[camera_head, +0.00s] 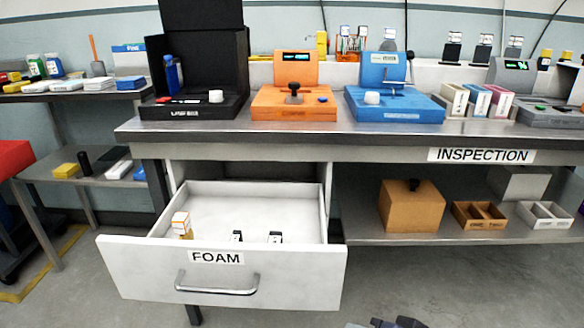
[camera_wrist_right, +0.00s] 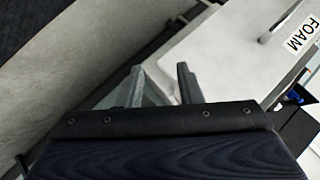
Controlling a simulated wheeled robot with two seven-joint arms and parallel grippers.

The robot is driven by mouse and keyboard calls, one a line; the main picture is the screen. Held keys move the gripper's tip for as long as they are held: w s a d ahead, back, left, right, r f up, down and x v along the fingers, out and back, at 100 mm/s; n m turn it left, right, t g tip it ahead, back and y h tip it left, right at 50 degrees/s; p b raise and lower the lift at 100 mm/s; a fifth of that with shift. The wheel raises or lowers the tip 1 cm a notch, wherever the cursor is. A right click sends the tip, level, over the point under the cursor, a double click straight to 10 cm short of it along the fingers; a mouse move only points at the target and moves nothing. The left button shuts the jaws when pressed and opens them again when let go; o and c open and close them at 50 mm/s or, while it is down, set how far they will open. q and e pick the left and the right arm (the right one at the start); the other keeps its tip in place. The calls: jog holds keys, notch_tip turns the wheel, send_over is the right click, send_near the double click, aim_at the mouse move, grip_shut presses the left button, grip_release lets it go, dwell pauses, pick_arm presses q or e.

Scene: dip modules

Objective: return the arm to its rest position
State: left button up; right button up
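My right gripper (camera_wrist_right: 160,68) shows in the right wrist view with its two grey fingers apart and nothing visible between them. It is in front of the white drawer (camera_wrist_right: 232,45), whose FOAM label is at the upper right of that view. In the head view only a small piece of what looks like my right gripper (camera_head: 398,322) shows at the bottom edge, over the floor and right of the open drawer (camera_head: 130,262). My left gripper is in neither view.
The pulled-out drawer holds an orange-and-white box (camera_head: 181,222) and two small dark-and-white modules (camera_head: 237,237). The bench (camera_head: 330,140) above carries black, orange and blue stations. A lower shelf (camera_head: 370,232) at right holds a brown box and bins. Floor right of the drawer looks clear.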

jog(key=s+d+f+n+g+h, duration=0.2)
jog(key=s+d+f+g, duration=0.1)
jog(key=s+d, duration=0.55)
notch_tip(320, 180, up, 35)
jog(key=p, duration=3.4)
jog(key=shift+p, duration=0.3)
